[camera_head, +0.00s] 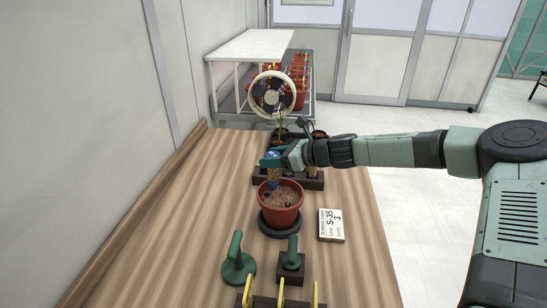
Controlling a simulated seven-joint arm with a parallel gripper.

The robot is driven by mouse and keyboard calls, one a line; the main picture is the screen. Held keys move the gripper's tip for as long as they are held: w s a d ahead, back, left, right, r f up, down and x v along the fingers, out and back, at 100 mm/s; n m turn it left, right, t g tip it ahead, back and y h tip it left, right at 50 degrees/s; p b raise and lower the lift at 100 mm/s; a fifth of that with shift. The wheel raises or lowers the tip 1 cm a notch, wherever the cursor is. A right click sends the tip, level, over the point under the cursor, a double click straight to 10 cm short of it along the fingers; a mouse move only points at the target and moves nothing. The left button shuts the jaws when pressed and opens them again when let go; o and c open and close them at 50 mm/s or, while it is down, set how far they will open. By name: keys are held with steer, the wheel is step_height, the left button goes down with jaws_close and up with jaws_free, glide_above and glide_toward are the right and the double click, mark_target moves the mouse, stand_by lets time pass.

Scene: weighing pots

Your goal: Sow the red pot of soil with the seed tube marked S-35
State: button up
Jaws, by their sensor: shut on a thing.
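The red pot (290,216) of brown soil stands upright on a dark round base on the wooden bench. A few small dark spots show in the soil. My gripper (273,163) is shut on a seed tube (273,174) and holds it over the back of the pot. The tube looks tan with blue at its lower end, which is just above or at the soil; I cannot tell if they touch. Its marking is not readable. A white card (331,225) right of the pot reads S-35 and 3.
A dark rack (314,184) with other tubes stands behind the pot. Green-handled tools (237,264) (291,263) and yellow upright pieces (280,292) are in front. A fan (272,94) stands at the back. The bench's left side is clear.

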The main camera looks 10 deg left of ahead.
steer(key=shift+f, duration=0.8)
stand_by(1.2)
steer(key=shift+r, duration=0.15)
steer(key=shift+r, duration=3.8)
